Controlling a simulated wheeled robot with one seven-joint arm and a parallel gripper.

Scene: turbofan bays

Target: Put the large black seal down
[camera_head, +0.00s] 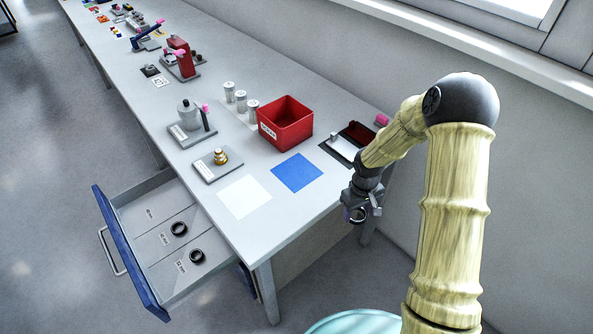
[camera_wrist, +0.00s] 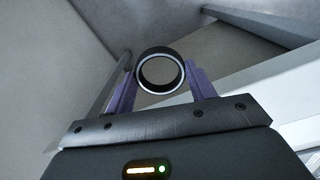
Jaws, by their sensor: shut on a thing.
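My gripper (camera_head: 361,205) is off the near right corner of the long table in the head view. It is shut on a black ring seal (camera_wrist: 160,53), which shows between its two purple-grey fingers in the wrist view. The held seal also shows in the head view (camera_head: 358,216), small and partly hidden by the gripper. It is held in the air, apart from any surface. Two more black rings lie in the open drawer, one in the middle section (camera_head: 179,229) and one in the front section (camera_head: 197,256). The drawer's rear section looks empty.
On the table (camera_head: 222,217) are a blue square (camera_head: 297,172), a white square (camera_head: 244,197), a red bin (camera_head: 286,124) and a plate with a brass fitting (camera_head: 219,157). The open drawer (camera_head: 160,250) juts out from the table's left side. A wall stands at right.

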